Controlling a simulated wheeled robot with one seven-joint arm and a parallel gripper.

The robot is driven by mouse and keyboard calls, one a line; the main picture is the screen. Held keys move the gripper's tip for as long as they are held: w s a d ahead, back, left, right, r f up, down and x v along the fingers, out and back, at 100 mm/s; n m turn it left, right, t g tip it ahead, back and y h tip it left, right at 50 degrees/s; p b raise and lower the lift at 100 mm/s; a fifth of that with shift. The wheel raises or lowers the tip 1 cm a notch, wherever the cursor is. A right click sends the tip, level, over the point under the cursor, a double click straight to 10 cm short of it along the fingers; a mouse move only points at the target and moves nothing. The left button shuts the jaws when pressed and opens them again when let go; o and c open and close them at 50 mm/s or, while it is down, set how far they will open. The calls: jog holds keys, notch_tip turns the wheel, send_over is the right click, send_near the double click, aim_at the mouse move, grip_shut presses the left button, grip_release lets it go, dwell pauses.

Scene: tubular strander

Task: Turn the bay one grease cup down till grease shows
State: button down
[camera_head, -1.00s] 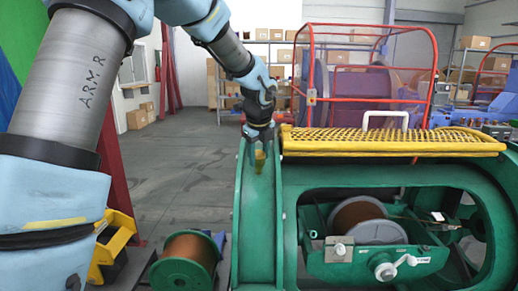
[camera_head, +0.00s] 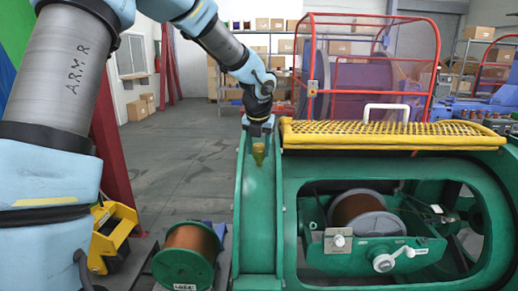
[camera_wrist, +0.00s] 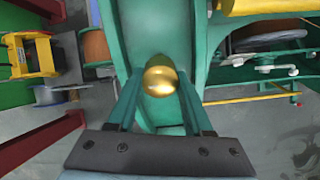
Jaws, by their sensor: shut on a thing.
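The grease cup (camera_head: 259,154) is a small brass, rounded cup on the green frame ring of the strander. In the wrist view it shows as a shiny gold dome (camera_wrist: 161,75) between my fingers. My gripper (camera_wrist: 161,84) comes from above and is shut on the cup, a finger on each side. In the head view my gripper (camera_head: 259,132) is small and dark above the cup, and the fingertips are hard to make out. No grease can be made out around the cup. The cup's lower part is hidden in the wrist view.
A yellow mesh step (camera_head: 390,134) with a white handle lies just right of the cup. A red guard cage (camera_head: 312,90) stands behind it. Below right is a bay with a copper spool (camera_head: 355,210) and a white crank. Another copper spool (camera_head: 190,250) stands on the left.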

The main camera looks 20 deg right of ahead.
jog(key=shift+m, duration=1.1)
jog(key=shift+c, duration=1.5)
grip_release()
jog(key=b+v, duration=0.2)
jog(key=v, duration=0.8)
jog(key=shift+r, duration=0.4)
